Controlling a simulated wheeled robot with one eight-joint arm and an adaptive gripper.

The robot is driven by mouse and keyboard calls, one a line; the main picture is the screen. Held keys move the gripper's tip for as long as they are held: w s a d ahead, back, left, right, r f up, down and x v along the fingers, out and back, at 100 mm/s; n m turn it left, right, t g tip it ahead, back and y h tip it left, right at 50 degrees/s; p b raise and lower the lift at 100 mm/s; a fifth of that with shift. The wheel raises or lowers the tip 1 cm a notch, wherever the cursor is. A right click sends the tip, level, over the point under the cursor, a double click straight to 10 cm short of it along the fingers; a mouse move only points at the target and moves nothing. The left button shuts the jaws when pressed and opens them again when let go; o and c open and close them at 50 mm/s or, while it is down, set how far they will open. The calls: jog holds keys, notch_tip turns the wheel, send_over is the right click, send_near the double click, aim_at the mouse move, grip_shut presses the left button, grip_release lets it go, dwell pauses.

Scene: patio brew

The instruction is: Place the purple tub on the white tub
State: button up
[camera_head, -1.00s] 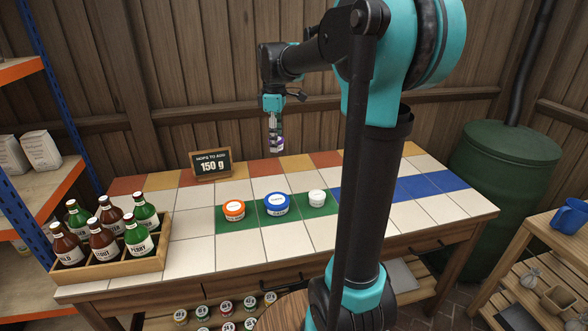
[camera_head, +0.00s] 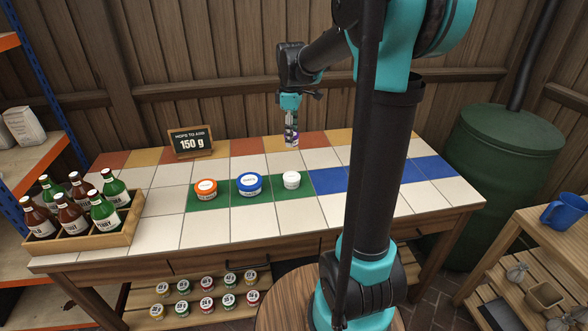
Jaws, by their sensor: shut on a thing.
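The purple tub (camera_head: 291,140) is small, with a purple and white side, and hangs between the fingers of my gripper (camera_head: 291,128). My gripper points down and is shut on it, over the far part of the tiled table. The white tub (camera_head: 291,180) stands on the green tile strip, nearer than the purple tub and almost straight below it in the picture. The fingers partly hide the purple tub. Its exact height above the tiles is hard to tell.
A blue-lidded tub (camera_head: 249,184) and an orange-lidded tub (camera_head: 206,190) stand left of the white tub on the green strip. A bottle crate (camera_head: 90,240) fills the table's left end. A sign (camera_head: 190,141) reading 150 g stands at the back. Blue tiles (camera_head: 330,180) to the right are clear.

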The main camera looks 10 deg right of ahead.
aim_at(292, 176)
notch_tip(292, 176, down, 13)
jog(key=shift+f, duration=0.1)
dwell(0.4)
jog(key=shift+f, duration=0.15)
jog(key=o, duration=1.1)
jog(key=shift+o, duration=0.2)
